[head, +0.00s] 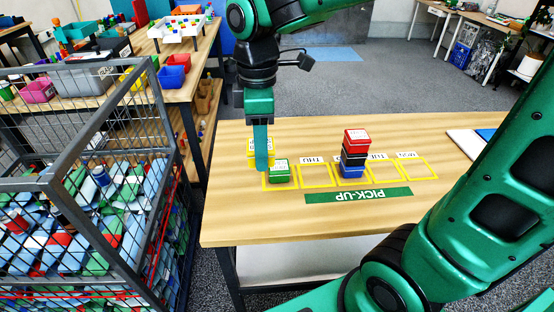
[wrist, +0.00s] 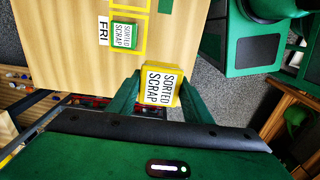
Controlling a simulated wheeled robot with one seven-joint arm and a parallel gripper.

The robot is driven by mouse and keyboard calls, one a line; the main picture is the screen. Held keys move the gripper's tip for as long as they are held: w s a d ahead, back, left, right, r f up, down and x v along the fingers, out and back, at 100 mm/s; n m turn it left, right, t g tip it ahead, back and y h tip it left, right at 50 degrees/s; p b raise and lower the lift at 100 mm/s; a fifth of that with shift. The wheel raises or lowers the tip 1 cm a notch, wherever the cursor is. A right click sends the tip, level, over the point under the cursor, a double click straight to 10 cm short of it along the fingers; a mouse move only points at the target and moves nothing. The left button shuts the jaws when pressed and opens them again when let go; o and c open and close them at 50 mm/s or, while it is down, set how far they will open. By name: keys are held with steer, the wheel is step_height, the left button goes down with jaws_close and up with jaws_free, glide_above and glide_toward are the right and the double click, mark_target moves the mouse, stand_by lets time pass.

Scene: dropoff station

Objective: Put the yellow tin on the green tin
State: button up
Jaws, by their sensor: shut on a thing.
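My gripper (head: 261,150) is shut on the yellow tin (head: 271,147), with one finger covering the tin's middle in the head view. In the wrist view the yellow tin (wrist: 160,84) sits between both fingers, its label reading SORTED SCRAP. It looks larger than the green tin there, so it seems held above the table. The green tin (head: 280,173) stands on the table in the leftmost yellow outline, just right of and below the yellow tin in the head view. In the wrist view the green tin (wrist: 125,35) is apart from the yellow one, with nothing on top.
A stack of red, black and blue tins (head: 355,155) stands right of the green tin, in another outlined square. A green PICK-UP strip (head: 358,195) lies in front on the wooden table (head: 240,215). A wire cage (head: 80,200) stands to the left.

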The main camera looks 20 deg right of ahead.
glide_above(279, 165)
step_height(279, 165, down, 6)
steer(key=shift+f, duration=2.15)
steer(key=shift+w, duration=0.1)
steer(key=o, duration=1.2)
steer(key=shift+f, duration=0.1)
step_height(279, 165, up, 12)
